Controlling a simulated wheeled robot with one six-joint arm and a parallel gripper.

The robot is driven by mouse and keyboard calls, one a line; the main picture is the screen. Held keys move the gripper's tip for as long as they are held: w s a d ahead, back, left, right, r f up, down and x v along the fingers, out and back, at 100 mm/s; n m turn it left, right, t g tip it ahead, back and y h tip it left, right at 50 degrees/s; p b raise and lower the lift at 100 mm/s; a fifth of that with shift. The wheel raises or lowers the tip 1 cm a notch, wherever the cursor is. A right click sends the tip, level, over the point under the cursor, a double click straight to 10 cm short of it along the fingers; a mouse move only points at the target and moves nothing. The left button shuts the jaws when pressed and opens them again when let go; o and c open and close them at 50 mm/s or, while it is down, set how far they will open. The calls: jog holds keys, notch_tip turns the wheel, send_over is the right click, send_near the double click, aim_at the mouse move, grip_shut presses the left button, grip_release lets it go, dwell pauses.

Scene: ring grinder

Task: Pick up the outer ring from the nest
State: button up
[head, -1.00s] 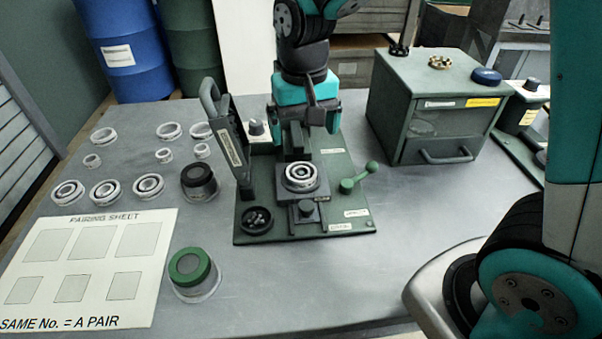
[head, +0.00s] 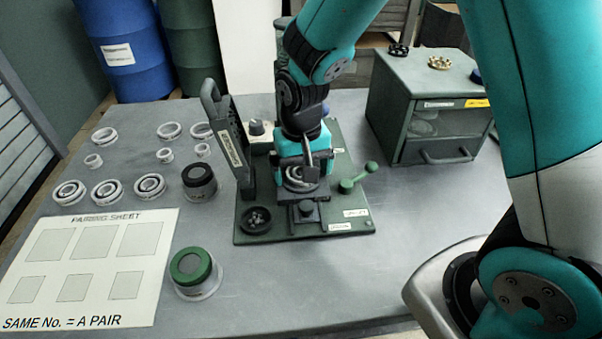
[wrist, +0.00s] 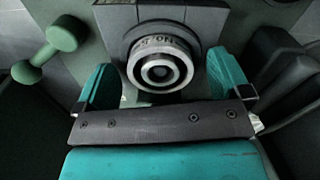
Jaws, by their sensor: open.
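The outer ring (wrist: 139,55) sits in the nest (wrist: 120,17) on the green machine base. It is a metal ring with dark lettering on its face, and a smaller ring shows inside it. In the head view the nest (head: 322,192) is mostly hidden behind my gripper (head: 300,182), which is over it. In the wrist view my gripper (wrist: 165,88) is open. One teal finger stands on each side of the ring's near part, with gaps to it. I cannot tell how far above the ring the fingertips are.
A green ball-ended lever (head: 358,180) stands right of the nest. A green cabinet (head: 436,105) stands behind right. Several rings and the pairing sheet (head: 150,225) lie at left.

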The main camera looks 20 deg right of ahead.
jog(key=c, duration=1.1)
jog(key=shift+o, duration=0.2)
jog(key=shift+r, duration=0.15)
